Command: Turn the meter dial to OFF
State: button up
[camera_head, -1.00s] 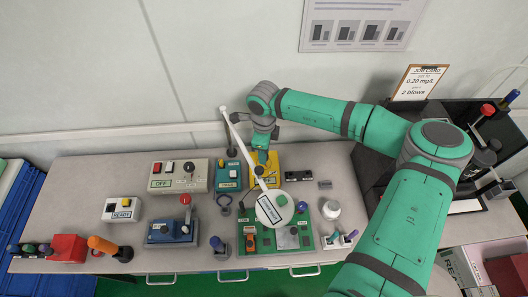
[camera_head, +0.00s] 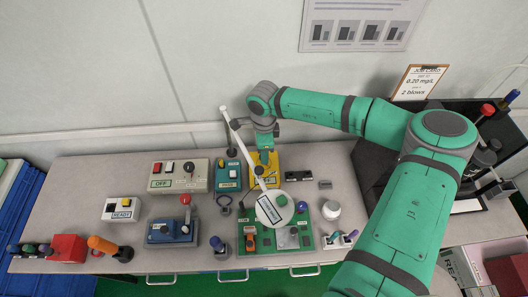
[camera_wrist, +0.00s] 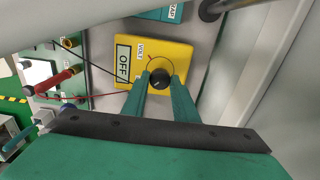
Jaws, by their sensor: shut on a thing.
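The yellow meter (camera_head: 272,180) lies on the bench below my gripper and is partly hidden by it in the head view. My gripper (camera_wrist: 160,82) is shut on the dial, one finger on each side. In the head view my gripper (camera_head: 264,157) points down at the meter. The dial's pointer is too small to read with certainty.
A green board (camera_head: 250,263) lies in front. The wall is behind.

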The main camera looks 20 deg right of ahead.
jog(key=o, duration=1.1)
jog(key=shift+c, duration=0.2)
jog(key=shift+r, duration=0.15)
notch_tip(320, 180, up, 10)
jog(key=shift+r, duration=0.25)
